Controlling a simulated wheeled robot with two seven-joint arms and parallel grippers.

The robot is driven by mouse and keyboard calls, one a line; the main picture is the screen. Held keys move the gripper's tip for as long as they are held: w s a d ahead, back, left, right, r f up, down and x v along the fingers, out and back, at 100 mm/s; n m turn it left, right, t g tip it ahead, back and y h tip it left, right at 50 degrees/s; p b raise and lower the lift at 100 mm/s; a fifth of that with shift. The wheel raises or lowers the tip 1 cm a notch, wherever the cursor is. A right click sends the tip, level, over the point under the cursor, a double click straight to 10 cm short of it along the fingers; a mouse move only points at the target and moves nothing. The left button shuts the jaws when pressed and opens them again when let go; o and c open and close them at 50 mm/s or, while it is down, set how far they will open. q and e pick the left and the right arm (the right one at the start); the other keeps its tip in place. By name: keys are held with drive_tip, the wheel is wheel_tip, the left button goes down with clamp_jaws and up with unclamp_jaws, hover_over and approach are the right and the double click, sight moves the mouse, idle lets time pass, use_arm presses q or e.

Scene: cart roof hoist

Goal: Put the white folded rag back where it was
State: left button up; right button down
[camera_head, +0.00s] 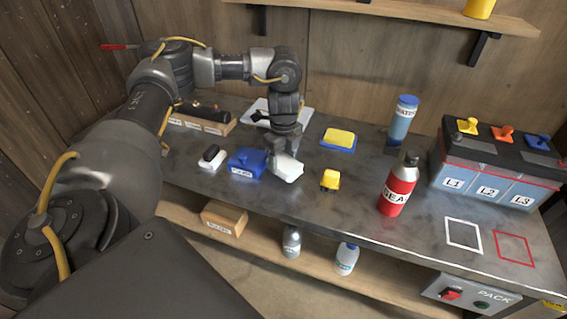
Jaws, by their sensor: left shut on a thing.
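The white folded rag (287,168) is in my left gripper (284,155), which points down over the middle of the dark workbench (330,197). The left gripper is shut on the rag. The rag is just right of a blue labelled box (247,162); I cannot tell whether it touches the bench. A white sheet or board (262,108) lies behind the gripper, partly hidden by my arm. A white outlined square (464,235) and a red outlined square (514,247) are marked on the bench at the right, both empty. My right gripper is not in view.
A yellow block (330,180), a yellow-and-blue sponge (339,140), a red bottle (398,186) and a blue-capped bottle (403,119) stand right of the rag. A black-and-white brush (211,157) lies left. A battery pack (490,172) fills the right end. A lower shelf (330,270) holds bottles.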

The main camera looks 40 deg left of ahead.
sight(284, 161)
use_arm(q)
wheel_tip(284, 161, down, 2)
drive_tip(key=shift+f, duration=0.2)
drive_tip(key=o, duration=0.5)
drive_tip(key=shift+f, duration=0.15)
drive_tip(key=o, duration=0.5)
drive_tip(key=shift+c, duration=0.2)
drive_tip(key=shift+r, duration=0.2)
wheel_tip(284, 161, up, 6)
drive_tip(key=shift+w+r+p, duration=0.1)
drive_tip(key=shift+r+p, duration=0.05)
drive_tip(key=shift+p, duration=0.65)
wheel_tip(284, 161, up, 6)
drive_tip(key=shift+f+p, duration=0.15)
drive_tip(key=shift+p, duration=0.3)
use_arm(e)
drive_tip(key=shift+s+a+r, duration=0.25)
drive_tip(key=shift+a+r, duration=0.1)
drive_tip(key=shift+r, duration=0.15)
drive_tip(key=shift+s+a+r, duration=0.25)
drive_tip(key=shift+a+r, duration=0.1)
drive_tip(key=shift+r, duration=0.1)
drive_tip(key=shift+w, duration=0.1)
